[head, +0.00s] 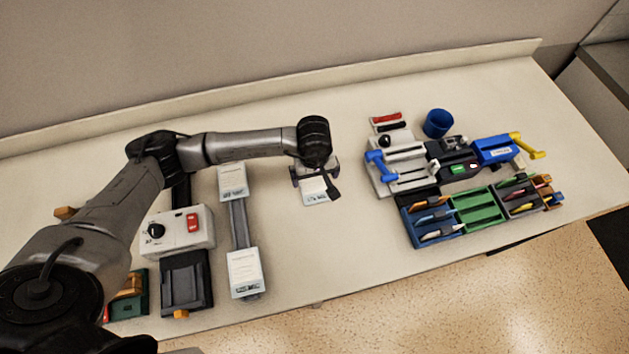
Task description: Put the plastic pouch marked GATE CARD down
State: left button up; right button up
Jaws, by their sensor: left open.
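My left gripper (315,172) points down over the middle of the table and is open. A small white pouch-like item (316,197) with dark print along its near edge shows directly beneath it. The print is too small to read, so I cannot confirm that it says GATE CARD. The gripper hides the item's far part. The item seems to lie on the tabletop (345,245), but I cannot tell whether the fingers still touch it. My right gripper is not in view.
Left of the gripper stand a grey holder with white blocks (245,270) and a control box with a red switch (193,222). On the right are a blue cup (437,123), a device with blue handles (400,165) and a green tray (474,208). Bare tabletop surrounds the white item.

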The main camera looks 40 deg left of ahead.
pick_arm(q)
notch_tip(320, 180, up, 6)
dwell(0.4)
jog(key=shift+r, duration=0.1)
